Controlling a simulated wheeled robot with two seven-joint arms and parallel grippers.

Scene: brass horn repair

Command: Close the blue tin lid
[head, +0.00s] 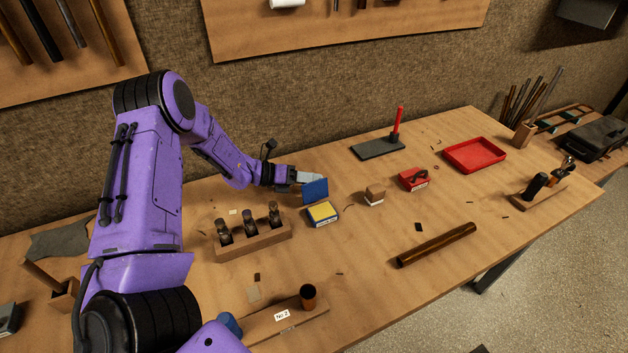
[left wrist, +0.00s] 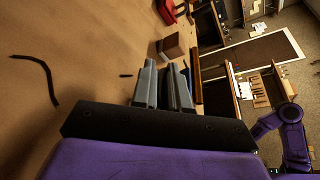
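The blue tin (head: 323,214) stands on the bench in the head view, with yellow inside and a white label on its front. Its blue lid (head: 315,190) stands raised at the tin's back edge. My left gripper (head: 308,176) is just behind the lid, at its upper back side. Whether it touches the lid I cannot tell. In the left wrist view the fingers (left wrist: 164,86) are close together with nothing visibly held between them. The tin cannot be made out there. My right gripper is in neither view.
A wooden rack with dark bottles (head: 258,241) stands in front-left of the tin. A small wooden block (head: 375,195) and a red box (head: 413,179) are to the right. A brown rod (head: 437,244) and red tray (head: 474,154) lie farther right. Bench in front of the tin is mostly clear.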

